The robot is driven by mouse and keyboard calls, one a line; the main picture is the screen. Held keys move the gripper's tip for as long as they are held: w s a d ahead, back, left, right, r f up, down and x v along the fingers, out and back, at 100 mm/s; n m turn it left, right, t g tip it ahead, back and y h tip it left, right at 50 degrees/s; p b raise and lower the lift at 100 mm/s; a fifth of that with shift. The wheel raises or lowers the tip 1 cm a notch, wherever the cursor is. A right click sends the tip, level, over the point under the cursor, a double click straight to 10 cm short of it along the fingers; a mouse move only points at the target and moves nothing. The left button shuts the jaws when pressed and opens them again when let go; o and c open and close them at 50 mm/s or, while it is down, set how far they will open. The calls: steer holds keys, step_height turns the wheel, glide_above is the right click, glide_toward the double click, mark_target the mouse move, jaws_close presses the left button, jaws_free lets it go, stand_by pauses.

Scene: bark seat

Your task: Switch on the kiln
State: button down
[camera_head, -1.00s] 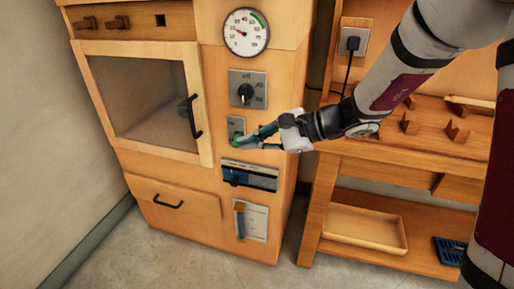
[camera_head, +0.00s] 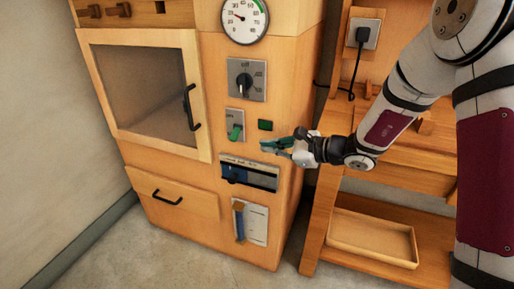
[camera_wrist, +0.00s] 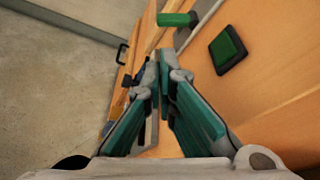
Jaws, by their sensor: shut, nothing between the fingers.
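The kiln (camera_head: 205,48) is a tall wooden cabinet with a windowed door (camera_head: 140,85), which looks closed. On its front panel, a green-tipped lever (camera_head: 235,132) sticks out of a metal plate and slopes downward. It shows at the top of the wrist view (camera_wrist: 177,19). A dark-framed green square (camera_head: 265,125) is to its right, also in the wrist view (camera_wrist: 228,49). A rotary knob (camera_head: 243,81) is above the lever. My gripper (camera_head: 268,146) is shut and empty, below the green square and right of the lever, apart from the lever. The wrist view shows its fingers together (camera_wrist: 160,65).
A round gauge (camera_head: 244,18) is at the top of the panel. A slider (camera_head: 248,173) and a blue-handled lever (camera_head: 239,222) beside a card are below. A wooden bench with a shallow tray (camera_head: 372,238) stands close on the right. Floor is clear at front left.

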mark_target(235, 134)
steer(key=b+x, duration=0.2)
steer(key=x, duration=0.7)
steer(key=shift+a, duration=0.1)
steer(key=shift+s+a+r+m+p, duration=0.2)
steer(key=shift+m+p, duration=0.3)
steer(key=shift+p, duration=0.55)
steer(key=m+g+p, duration=0.1)
steer(key=p, duration=0.2)
steer(key=s+r+m+g+p, duration=0.1)
steer(key=p, duration=0.2)
steer(key=r+m+p, duration=0.1)
steer(key=m+p, duration=0.1)
steer(key=p, duration=0.1)
steer(key=shift+s+a+r+g+y, duration=0.2)
steer(key=shift+s+g+y, duration=0.1)
steer(key=shift+g+y, duration=0.1)
steer(key=shift+r, duration=0.1)
steer(key=shift+r+p, duration=0.5)
steer(key=shift+r, duration=0.2)
